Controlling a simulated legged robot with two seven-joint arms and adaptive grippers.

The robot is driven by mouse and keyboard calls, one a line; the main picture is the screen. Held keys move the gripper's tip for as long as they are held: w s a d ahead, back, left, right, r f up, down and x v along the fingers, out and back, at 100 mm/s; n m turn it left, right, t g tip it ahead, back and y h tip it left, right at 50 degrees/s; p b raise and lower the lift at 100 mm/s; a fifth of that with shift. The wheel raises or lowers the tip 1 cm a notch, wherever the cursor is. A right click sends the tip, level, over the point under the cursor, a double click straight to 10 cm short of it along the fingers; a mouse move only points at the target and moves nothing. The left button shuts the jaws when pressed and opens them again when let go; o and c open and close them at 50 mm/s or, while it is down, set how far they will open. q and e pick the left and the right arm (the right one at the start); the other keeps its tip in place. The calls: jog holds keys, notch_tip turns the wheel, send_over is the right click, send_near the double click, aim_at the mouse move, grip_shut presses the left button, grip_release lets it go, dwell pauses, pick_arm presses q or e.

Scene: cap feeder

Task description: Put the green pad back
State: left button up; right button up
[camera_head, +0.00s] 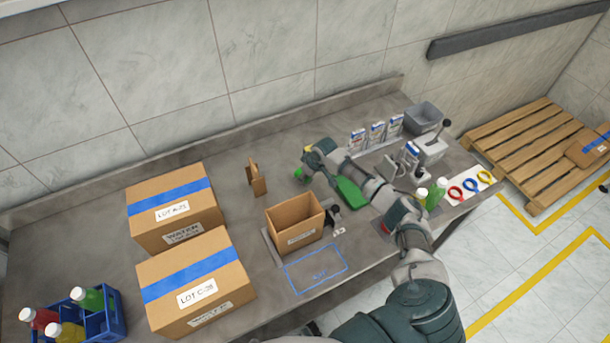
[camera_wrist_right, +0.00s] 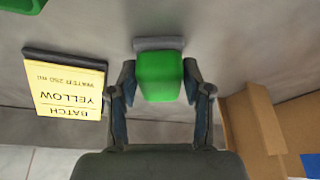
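The green pad (camera_wrist_right: 160,76) sits between the two fingers of my right gripper (camera_wrist_right: 160,88) in the wrist view. The fingers flank it closely on both sides and appear to touch it, with a grey strip along its far edge. In the head view the green pad (camera_head: 299,175) shows just beyond my right gripper (camera_head: 307,165), over the middle of the bench. Whether the pad touches the bench is hard to tell. My left gripper is not in view.
An open carton (camera_head: 295,222) stands near the bench front, with a small brown cardboard piece (camera_head: 256,178) behind it. A green tray (camera_head: 350,194) lies beside my right arm. A yellow batch card (camera_wrist_right: 66,88) is left in the wrist view. Large boxes (camera_head: 173,207) fill the left.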

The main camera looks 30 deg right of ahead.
jog(key=shift+o, duration=0.9)
jog(key=shift+d, duration=0.1)
jog(key=shift+d+f, duration=0.1)
jog(key=shift+d, duration=0.55)
jog(key=v, duration=0.3)
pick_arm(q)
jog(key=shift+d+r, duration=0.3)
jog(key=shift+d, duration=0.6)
pick_arm(e)
jog(key=a+v, duration=0.1)
jog(key=v, duration=0.8)
jog(key=shift+d, duration=0.4)
jog(key=shift+a, duration=0.1)
